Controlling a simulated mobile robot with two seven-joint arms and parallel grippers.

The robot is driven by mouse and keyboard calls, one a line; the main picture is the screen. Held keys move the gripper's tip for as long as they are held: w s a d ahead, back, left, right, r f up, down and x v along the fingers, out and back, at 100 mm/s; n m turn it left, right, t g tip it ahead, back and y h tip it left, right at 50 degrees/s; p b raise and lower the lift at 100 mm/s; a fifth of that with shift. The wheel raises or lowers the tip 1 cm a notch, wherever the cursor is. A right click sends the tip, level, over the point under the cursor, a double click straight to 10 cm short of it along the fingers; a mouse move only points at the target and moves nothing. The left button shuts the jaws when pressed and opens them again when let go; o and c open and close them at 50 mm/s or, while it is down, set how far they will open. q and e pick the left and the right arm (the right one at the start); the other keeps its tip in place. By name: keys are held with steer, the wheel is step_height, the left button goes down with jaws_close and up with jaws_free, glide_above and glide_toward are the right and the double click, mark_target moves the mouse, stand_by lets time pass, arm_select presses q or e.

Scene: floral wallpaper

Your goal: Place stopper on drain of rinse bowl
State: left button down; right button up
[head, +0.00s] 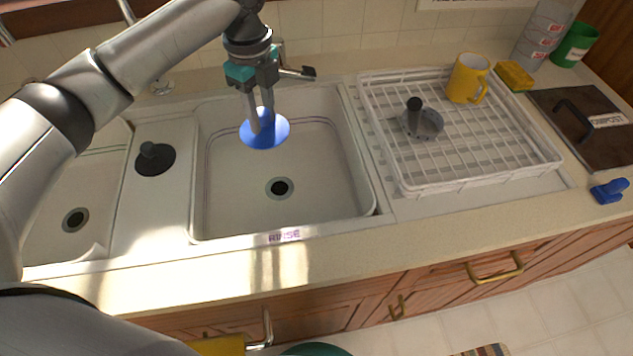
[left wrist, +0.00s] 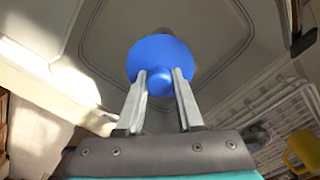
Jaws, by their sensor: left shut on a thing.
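A round blue stopper (head: 272,134) hangs in my left gripper (head: 262,126), which is shut on its knob. In the head view it is above the back part of the rinse bowl (head: 330,170), apart from the drain. The rinse bowl's dark drain (head: 280,188) is open to view, nearer the front than the stopper. In the left wrist view the blue stopper (left wrist: 160,58) sits between the two fingertips (left wrist: 160,82) and mostly hides the drain behind it. My right gripper is not in view.
A black stopper (head: 155,159) lies on the ledge between the rinse bowl and the left bowl (head: 50,215). A white rack (head: 480,170) at right holds a yellow mug (head: 468,78) and a grey strainer-like piece (head: 424,124). The faucet (head: 296,72) is behind the gripper.

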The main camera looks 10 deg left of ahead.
arm_select(q)
steer(key=shift+w+d+f, duration=0.2)
steer(key=shift+f, duration=0.15)
steer(key=shift+w+d+f, duration=0.15)
steer(key=shift+f, duration=0.2)
step_height(320, 180, down, 15)
steer(key=b, duration=0.4)
steer(key=shift+r, duration=0.2)
step_height(320, 180, down, 4)
steer(key=shift+f+b, duration=0.25)
steer(key=shift+b, duration=0.4)
steer(key=c, duration=0.5)
jaws_free()
steer(key=shift+f, duration=0.1)
steer(key=shift+c, duration=0.2)
